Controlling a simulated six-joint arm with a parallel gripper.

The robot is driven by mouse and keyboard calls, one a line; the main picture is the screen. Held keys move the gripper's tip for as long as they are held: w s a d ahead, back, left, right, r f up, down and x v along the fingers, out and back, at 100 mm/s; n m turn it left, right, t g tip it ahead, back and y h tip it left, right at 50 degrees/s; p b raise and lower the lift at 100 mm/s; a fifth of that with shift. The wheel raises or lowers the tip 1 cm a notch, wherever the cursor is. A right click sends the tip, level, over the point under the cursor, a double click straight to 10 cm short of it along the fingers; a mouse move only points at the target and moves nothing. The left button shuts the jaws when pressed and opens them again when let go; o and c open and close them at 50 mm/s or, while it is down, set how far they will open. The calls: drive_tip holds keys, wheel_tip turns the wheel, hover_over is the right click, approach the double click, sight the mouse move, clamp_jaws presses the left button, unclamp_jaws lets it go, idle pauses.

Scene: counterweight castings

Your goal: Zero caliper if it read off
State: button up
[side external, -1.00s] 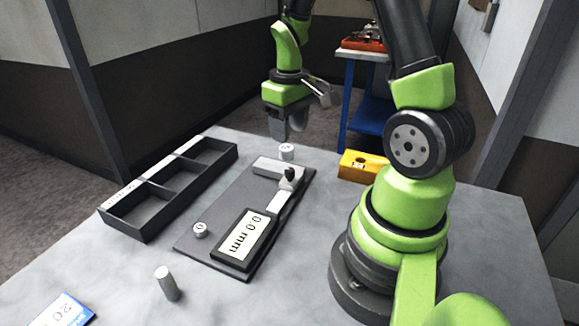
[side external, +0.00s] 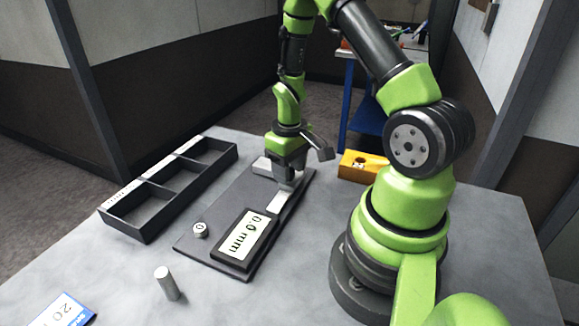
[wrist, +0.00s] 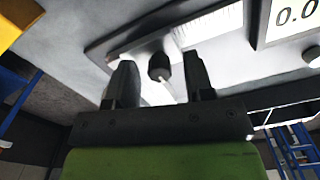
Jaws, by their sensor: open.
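The caliper station is a dark plate (side external: 222,190) on the table with a pale caliper bar (side external: 280,201) and a boxed display (side external: 243,236) reading 0.0 mm. My gripper (side external: 286,184) is low over the caliper's far part. In the wrist view my gripper (wrist: 159,60) is open, its two fingers either side of the caliper's dark knob (wrist: 159,67), with gaps visible. A round silver piece with a mark (side external: 200,230) sits on the plate beside the display; I cannot tell if it is a button.
A black three-compartment tray (side external: 150,228) stands left, its compartments empty. A metal cylinder (side external: 167,283) stands at the front, near a blue-edged card (side external: 65,312). A yellow block (side external: 361,166) is right of the plate. A blue cart (side external: 366,121) stands behind.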

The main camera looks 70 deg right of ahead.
clamp_jaws()
drive_tip(key=a, duration=0.5)
drive_tip(key=shift+a, duration=0.4)
unclamp_jaws()
drive_tip(key=shift+r, duration=0.15)
wheel_tip(320, 180, up, 10)
idle(0.4)
